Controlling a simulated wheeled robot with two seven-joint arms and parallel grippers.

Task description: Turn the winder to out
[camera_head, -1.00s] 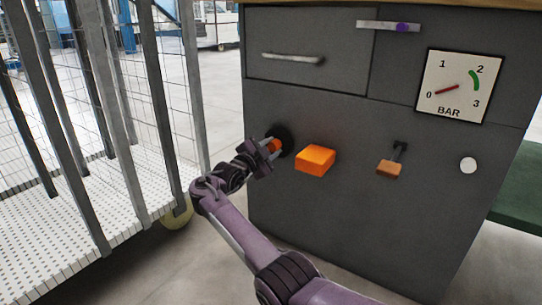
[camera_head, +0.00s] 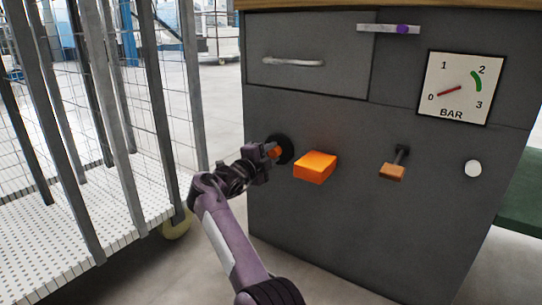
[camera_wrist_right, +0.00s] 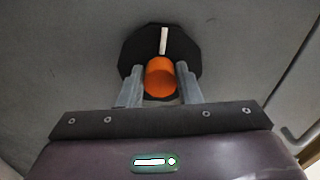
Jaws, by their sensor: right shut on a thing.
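The winder is an orange knob on a black round plate (camera_head: 286,147) on the left of the grey cabinet front. In the right wrist view its orange knob (camera_wrist_right: 160,78) sits between my two grey fingers, with a white mark (camera_wrist_right: 164,40) on the black plate (camera_wrist_right: 140,46) above it. My right gripper (camera_head: 272,152) is shut on the orange knob, its fingers on either side. In the head view the gripper partly hides the knob. My left gripper is not in view.
The cabinet also has an orange block (camera_head: 315,167), a small lever (camera_head: 393,171), a white button (camera_head: 473,168), a drawer handle (camera_head: 293,62) and a BAR gauge (camera_head: 458,87) with its red needle low. A mesh cage trolley (camera_head: 95,200) stands close at the left.

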